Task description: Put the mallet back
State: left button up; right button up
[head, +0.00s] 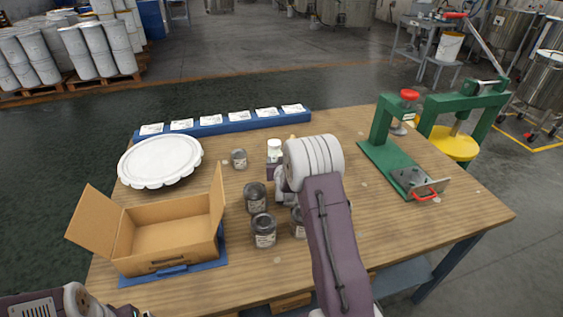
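I cannot make out a mallet for certain in the head view. A small red object (454,15) lies on a grey cart at the back right, too small to identify. My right arm reaches over the middle of the wooden table. Its gripper (275,172) points away from me, mostly hidden behind the wrist, and its fingers cannot be read. A small white-topped item (274,146) shows just beyond it; I cannot tell if they touch. My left arm is at the bottom left corner, with its gripper cut off by the frame edge.
On the table (340,125) are an open cardboard box (170,245), a white scalloped lid (160,160), several small cans (264,230), a blue strip with cards (222,124) and a green press (385,140). The table's right front is clear.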

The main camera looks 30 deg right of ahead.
jog(key=shift+s+f, duration=0.1)
jog(key=shift+f, duration=0.15)
jog(key=shift+r+p, duration=0.25)
jog(key=shift+p, duration=0.05)
jog(key=shift+r+p, duration=0.55)
jog(key=v, duration=1.1)
jog(key=shift+s+a+r, duration=0.15)
jog(key=shift+s+a, duration=0.05)
jog(key=shift+s, duration=0.1)
